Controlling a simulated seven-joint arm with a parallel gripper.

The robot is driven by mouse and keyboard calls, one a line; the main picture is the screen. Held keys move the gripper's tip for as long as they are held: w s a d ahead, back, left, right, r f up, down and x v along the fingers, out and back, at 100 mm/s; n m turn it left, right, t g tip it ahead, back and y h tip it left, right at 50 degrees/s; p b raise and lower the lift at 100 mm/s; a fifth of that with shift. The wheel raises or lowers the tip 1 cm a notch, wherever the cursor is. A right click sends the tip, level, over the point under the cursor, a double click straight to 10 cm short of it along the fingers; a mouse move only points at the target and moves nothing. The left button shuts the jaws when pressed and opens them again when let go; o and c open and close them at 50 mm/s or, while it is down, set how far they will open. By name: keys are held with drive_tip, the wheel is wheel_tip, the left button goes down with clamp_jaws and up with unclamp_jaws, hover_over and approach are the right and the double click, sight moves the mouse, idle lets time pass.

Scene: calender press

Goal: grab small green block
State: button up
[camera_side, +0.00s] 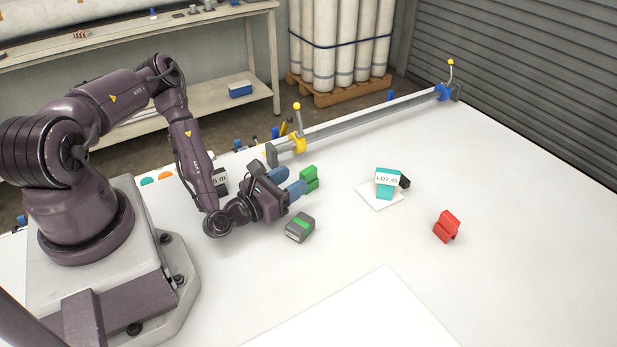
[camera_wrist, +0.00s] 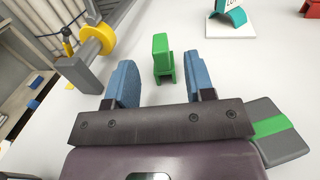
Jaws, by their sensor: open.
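The small green block (camera_side: 310,178) stands on the white table in front of my gripper. In the wrist view the green block (camera_wrist: 162,58) is ahead of the blue fingers, between their lines and a little beyond the tips. My gripper (camera_side: 297,181) is low over the table, reaching to the right, with its fingers apart. In the wrist view my gripper (camera_wrist: 161,78) shows nothing held between its fingers. Whether a finger touches the block cannot be told from the side view.
A grey box with a green stripe (camera_side: 300,227) lies close beside my gripper. A teal block labelled LOT 45 (camera_side: 385,190) stands on a white square (camera_side: 368,196), with a black piece (camera_side: 405,181) beside it. A red block (camera_side: 446,226) stands farther right. A rail (camera_side: 360,120) with a yellow clamp (camera_side: 298,142) runs behind.

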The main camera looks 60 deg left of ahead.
sight(302, 175)
drive_tip(key=shift+w+a, duration=0.2)
drive_tip(key=shift+w, duration=0.85)
drive_tip(key=shift+w+a, duration=0.15)
drive_tip(key=shift+w, duration=0.85)
drive_tip(key=shift+w+a, duration=0.2)
drive_tip(key=shift+w, duration=0.85)
drive_tip(key=shift+c, duration=0.5)
clamp_jaws()
